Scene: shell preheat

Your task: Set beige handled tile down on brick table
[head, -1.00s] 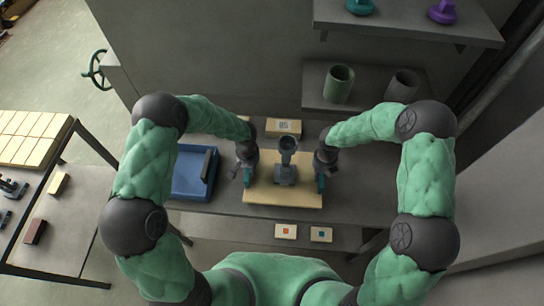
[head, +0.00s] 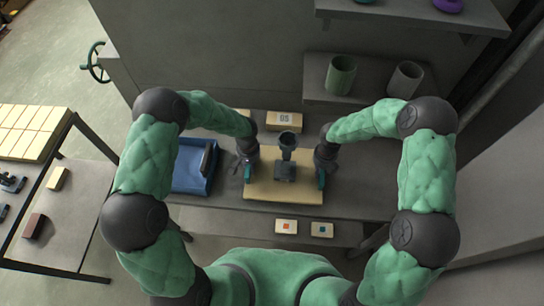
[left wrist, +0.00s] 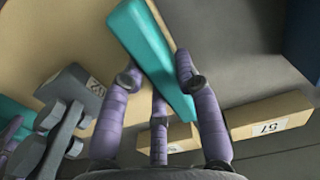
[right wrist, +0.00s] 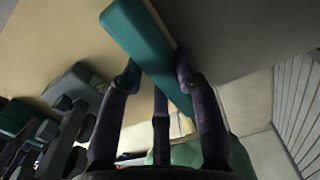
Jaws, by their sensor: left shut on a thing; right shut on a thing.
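The beige tile (head: 258,192) is in front of me over the grey bench, with a teal handle at each side. A dark grey stand with a cup-like top (head: 286,160) is at its middle. My left gripper (head: 247,164) is shut on the left teal handle, which fills the left wrist view (left wrist: 152,58). My right gripper (head: 322,170) is shut on the right teal handle, seen in the right wrist view (right wrist: 148,55). The tile looks about level; I cannot tell whether it touches the bench. A table (head: 75,215) with small bricks is at far left.
A blue tray (head: 192,180) lies just left of the tile. A numbered beige block (head: 284,121) is behind it. Two small marked tiles (head: 286,226) (head: 321,230) are on a lower ledge. Green (head: 340,75) and grey (head: 404,79) pots stand on a shelf. Beige slabs (head: 30,132) are at far left.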

